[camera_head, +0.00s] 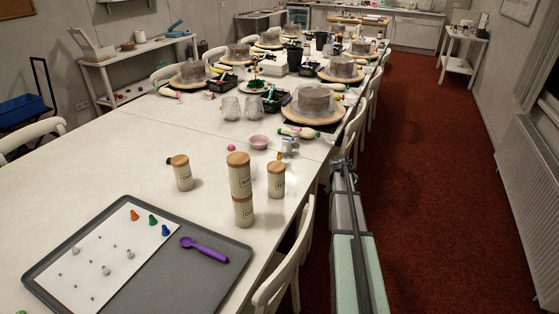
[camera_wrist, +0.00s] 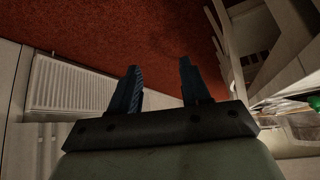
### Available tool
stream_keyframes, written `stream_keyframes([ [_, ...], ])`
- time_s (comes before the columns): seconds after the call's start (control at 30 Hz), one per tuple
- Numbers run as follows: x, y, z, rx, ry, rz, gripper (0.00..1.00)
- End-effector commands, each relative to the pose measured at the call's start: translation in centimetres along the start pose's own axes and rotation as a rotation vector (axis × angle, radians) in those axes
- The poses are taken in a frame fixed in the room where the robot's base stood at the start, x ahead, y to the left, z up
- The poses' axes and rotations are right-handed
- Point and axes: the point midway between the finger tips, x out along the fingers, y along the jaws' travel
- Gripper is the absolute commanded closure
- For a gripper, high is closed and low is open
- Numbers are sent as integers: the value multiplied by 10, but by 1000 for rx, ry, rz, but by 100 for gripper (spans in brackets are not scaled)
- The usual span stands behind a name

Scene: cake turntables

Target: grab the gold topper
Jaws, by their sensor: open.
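A small gold-orange piece (camera_head: 279,155) shows at the top of the short right-hand canister (camera_head: 276,182); I cannot tell whether it rests on the lid or stands behind it, or whether it is the gold topper. An orange cone-shaped piece (camera_head: 134,214) stands on the white sheet on the grey tray, beside a green piece (camera_head: 153,219) and a blue piece (camera_head: 166,230). My gripper (camera_wrist: 160,70) is open and empty in the wrist view, with red carpet beyond its fingers. In the head view my arm lies right of the table, apart from these pieces.
The grey tray (camera_head: 215,278) holds a purple spoon (camera_head: 203,249). Stacked canisters (camera_head: 240,178) and another canister (camera_head: 182,174) stand behind it. A pink bowl (camera_head: 258,142) and cakes on turntables (camera_head: 314,101) are farther back. A chair (camera_head: 290,262) stands at the right edge.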

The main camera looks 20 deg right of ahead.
Motion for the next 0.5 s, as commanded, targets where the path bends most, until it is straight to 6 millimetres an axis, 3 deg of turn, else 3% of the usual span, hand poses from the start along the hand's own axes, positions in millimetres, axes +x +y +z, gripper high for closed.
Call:
stream_keyframes([
  [0.03, -10, -17, -14, -25, -36, 12, 53],
  [0.2, -61, -77, -28, -139, -204, 32, 53],
  [0.5, -191, -234, -16, -340, -496, -51, 53],
])
